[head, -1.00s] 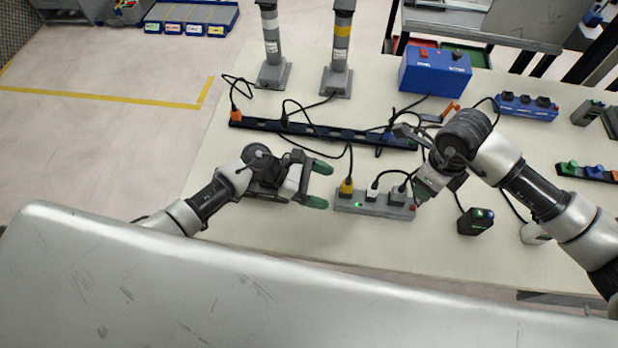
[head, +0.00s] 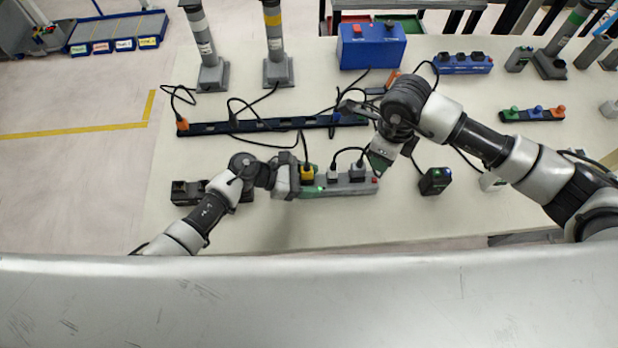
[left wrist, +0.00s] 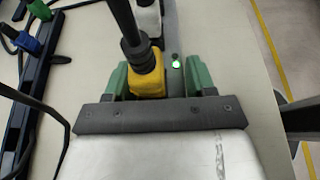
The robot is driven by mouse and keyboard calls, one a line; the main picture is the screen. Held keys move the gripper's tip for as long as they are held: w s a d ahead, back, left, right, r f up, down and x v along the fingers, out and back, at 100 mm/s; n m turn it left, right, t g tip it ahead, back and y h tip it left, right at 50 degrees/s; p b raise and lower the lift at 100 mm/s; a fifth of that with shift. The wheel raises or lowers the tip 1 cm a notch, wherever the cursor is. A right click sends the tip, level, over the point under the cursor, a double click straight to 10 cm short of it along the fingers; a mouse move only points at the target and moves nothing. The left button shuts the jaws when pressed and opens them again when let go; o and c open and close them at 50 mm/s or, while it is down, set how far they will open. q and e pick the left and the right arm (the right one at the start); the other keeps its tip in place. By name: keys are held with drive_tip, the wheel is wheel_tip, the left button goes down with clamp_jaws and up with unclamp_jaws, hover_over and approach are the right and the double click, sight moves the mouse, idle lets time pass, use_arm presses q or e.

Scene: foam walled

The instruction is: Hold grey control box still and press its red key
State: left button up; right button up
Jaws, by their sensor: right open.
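The grey control box (head: 345,188) is a long strip lying on the table, with a yellow plug (head: 307,173), a white plug and a grey plug in it. Its red key (head: 375,180) is at the right end, and a green light glows near the left end. My left gripper (head: 292,180) is at the left end. In the left wrist view its green fingers (left wrist: 158,80) are on both sides of the box and the yellow plug (left wrist: 147,80), closed against the box. My right gripper (head: 379,162) is open, its green tip just above the red key; its second finger is hard to see.
A dark socket strip (head: 262,126) with cables runs behind the box. A dark socket block (head: 190,190) lies to the left, partly behind my left arm. A blue box (head: 370,50) stands farther back. A small black adapter (head: 434,181) lies to the right. The front of the table is clear.

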use_arm(q)
drive_tip(key=c, duration=0.5)
drive_tip(key=shift+c, duration=0.2)
use_arm(e)
clamp_jaws()
idle(1.1)
